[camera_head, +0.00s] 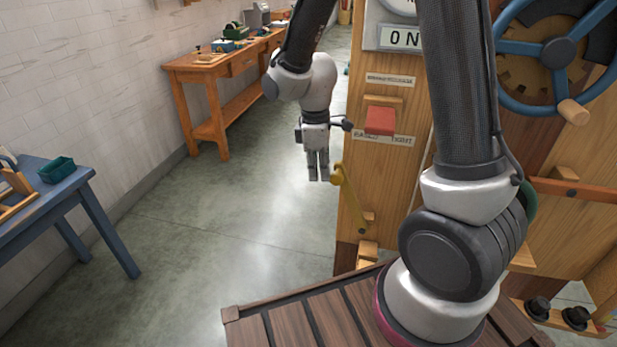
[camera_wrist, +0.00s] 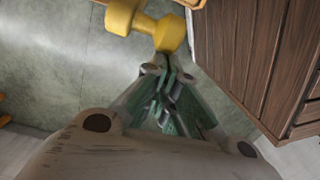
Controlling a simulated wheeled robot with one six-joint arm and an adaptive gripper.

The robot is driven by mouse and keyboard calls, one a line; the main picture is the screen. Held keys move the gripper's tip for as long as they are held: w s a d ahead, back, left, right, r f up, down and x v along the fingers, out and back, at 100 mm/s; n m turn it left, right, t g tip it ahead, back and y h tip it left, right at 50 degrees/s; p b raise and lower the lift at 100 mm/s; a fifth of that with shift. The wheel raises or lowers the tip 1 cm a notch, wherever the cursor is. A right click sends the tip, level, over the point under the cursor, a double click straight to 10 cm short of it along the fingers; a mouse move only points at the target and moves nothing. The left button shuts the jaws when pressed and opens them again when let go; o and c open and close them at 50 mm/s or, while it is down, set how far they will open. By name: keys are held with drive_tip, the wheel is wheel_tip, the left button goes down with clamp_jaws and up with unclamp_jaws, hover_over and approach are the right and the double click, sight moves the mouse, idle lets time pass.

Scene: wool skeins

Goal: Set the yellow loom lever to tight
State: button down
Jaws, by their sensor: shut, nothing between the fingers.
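The yellow lever (camera_head: 349,200) is on the side of the wooden loom post. It tilts up and to the left from its lower pivot, and its knob end is at the top. My gripper (camera_head: 318,179) points down just left of the knob, with its fingers shut and empty. In the wrist view, the yellow lever (camera_wrist: 170,33) shows close beyond my fingertips (camera_wrist: 168,75); I cannot tell whether they touch. A label plate (camera_head: 403,140) on the post's front seems to read "TIGHT" at its right end; a red block hides part of it.
The red block (camera_head: 381,120) juts from the post above the lever. A blue handwheel (camera_head: 557,50) is at the upper right. My slatted wooden deck (camera_head: 290,325) lies below. A blue table (camera_head: 60,185) and an orange workbench (camera_head: 215,68) stand left, with open floor between.

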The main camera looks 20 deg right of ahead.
drive_tip(key=shift+s+d+r, duration=0.3)
drive_tip(key=shift+s+d, duration=0.1)
drive_tip(key=shift+d, duration=0.15)
